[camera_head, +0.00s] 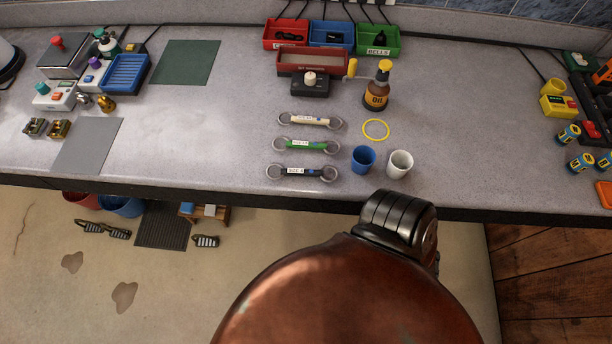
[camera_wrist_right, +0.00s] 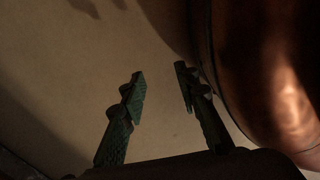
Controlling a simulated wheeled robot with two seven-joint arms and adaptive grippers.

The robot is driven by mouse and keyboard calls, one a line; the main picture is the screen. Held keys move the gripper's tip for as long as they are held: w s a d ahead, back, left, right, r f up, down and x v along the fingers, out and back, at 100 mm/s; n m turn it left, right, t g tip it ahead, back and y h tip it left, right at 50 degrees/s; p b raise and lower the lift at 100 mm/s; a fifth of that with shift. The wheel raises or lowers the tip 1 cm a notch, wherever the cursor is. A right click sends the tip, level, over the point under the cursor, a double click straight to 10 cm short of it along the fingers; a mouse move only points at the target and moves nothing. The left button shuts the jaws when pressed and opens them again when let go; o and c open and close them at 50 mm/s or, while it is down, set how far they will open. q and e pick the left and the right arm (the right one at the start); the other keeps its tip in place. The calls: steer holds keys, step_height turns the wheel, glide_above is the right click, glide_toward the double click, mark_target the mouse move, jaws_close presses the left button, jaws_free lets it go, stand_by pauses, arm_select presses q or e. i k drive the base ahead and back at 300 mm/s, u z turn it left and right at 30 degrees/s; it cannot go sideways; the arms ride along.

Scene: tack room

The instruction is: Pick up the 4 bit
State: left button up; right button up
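Three bits with ring ends lie in a column on the grey workbench (camera_head: 220,140). The nearest is a black bit (camera_head: 302,172) with a white label that seems to read size 4. Behind it is a green bit (camera_head: 306,146), then a cream bit (camera_head: 310,121); their labels are too small to read surely. My right gripper (camera_wrist_right: 160,76) is open and empty in the right wrist view, with bare floor beyond its fingers. It does not show in the head view. My left gripper is not in view.
A blue cup (camera_head: 363,159) and a white cup (camera_head: 400,164) stand right of the bits. A yellow ring (camera_head: 376,129) and an oil bottle (camera_head: 378,88) are behind them. A red tray (camera_head: 311,62) stands at the back.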

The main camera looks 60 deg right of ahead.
mark_target(296, 172)
steer(key=k, duration=0.8)
steer(key=z, duration=1)
steer(key=i, duration=0.5)
steer(key=z, duration=0.05)
